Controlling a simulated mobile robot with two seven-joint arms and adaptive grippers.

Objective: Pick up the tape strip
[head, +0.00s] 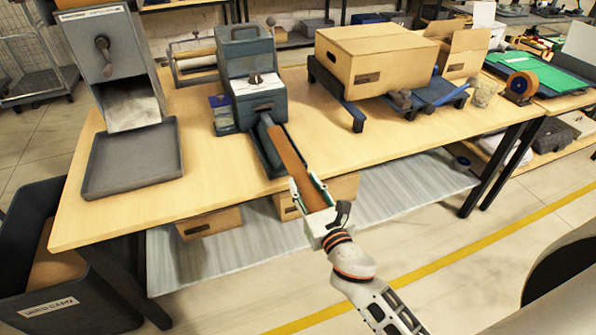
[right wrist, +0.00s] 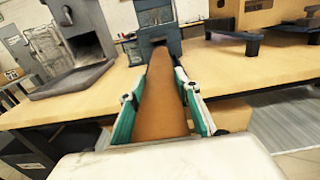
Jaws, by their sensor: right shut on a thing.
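The tape strip (head: 290,160) is a long brown band that runs from the grey tape dispenser (head: 253,85) on the table toward me. My right gripper (head: 308,190) is shut on its near end, just off the table's front edge. In the right wrist view the tape strip (right wrist: 160,100) lies between the two green-padded fingers of the right gripper (right wrist: 158,90), and its far end reaches the dispenser (right wrist: 158,25). I cannot tell whether the strip is still joined to the dispenser. My left gripper is not in view.
A closed cardboard box (head: 375,55) sits on a blue stand at the table's back right. A grey hopper with a tray (head: 130,165) stands at the left. The wooden table (head: 400,135) is clear at its front right. Cartons (head: 208,222) sit under it.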

